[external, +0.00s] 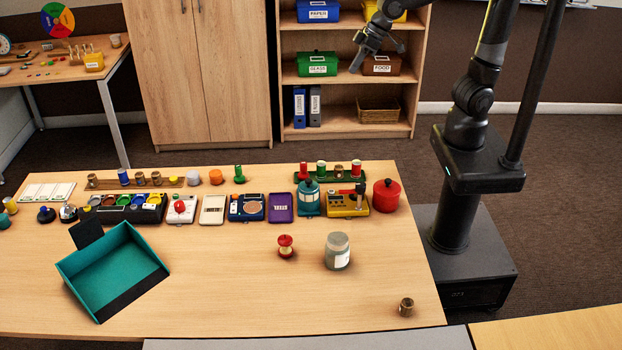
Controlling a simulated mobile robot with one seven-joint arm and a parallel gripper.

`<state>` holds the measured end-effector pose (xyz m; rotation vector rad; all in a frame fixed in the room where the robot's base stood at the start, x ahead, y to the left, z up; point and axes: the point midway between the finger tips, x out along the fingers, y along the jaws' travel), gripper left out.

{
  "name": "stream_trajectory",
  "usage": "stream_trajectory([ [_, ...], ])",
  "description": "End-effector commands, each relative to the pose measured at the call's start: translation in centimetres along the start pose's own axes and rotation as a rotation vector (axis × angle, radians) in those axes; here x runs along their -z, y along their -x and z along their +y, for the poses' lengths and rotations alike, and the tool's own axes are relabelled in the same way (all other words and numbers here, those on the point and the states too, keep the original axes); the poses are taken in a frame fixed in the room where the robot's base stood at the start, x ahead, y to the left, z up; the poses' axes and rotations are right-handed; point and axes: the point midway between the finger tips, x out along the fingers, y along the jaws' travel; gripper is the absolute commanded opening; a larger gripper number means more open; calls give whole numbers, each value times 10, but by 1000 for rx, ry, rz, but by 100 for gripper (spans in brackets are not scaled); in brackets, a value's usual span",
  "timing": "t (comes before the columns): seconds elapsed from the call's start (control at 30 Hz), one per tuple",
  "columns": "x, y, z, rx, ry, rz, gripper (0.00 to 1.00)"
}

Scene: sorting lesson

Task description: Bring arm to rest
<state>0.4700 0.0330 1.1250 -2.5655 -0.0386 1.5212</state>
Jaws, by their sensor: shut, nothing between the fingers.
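My gripper (372,48) hangs at the top of the external view, in front of the shelf unit in the picture and well above the table. Its fingers are small here and look closed, with nothing seen in them. My arm reaches up from its dark column at the right and leaves the top of the frame before coming back down to the gripper. The table (230,305) stands in front, and my gripper touches nothing on it.
Several sorting toys line the back edge. The shelf unit (430,75) holds labelled boxes. The table's front middle is clear.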

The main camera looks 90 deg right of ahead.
Motion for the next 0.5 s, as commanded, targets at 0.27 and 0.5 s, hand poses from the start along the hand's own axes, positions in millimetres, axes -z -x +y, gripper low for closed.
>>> stream_trajectory([
  [0.27,-78,59,26,-29,58,2,0],
  [0.5,-135,83,40,-81,107,-2,0],
])
